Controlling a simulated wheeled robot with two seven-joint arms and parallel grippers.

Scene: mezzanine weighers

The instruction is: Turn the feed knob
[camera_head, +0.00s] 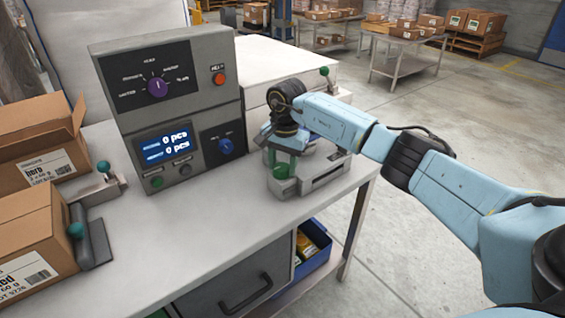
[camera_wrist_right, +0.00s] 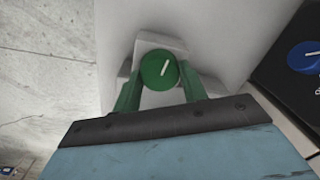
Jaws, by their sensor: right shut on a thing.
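A round green knob (camera_wrist_right: 158,69) with a white pointer line sits on a pale mount in the right wrist view. The line leans a little right of straight up. My right gripper (camera_wrist_right: 160,86) has its green fingers on either side of the knob, shut on it. In the head view my right gripper (camera_head: 281,160) points down at the front of a grey unit on the bench. The arm and gripper hide much of that unit, and the knob cannot be told clearly from the fingers there. My left gripper is out of view.
A grey control box (camera_head: 168,95) with a purple dial (camera_head: 157,88), a red button (camera_head: 219,79), a lit display and a blue knob (camera_head: 226,146) stands left of my gripper. Cardboard boxes (camera_head: 35,235) fill the bench's left end. The bench front (camera_head: 190,235) is clear.

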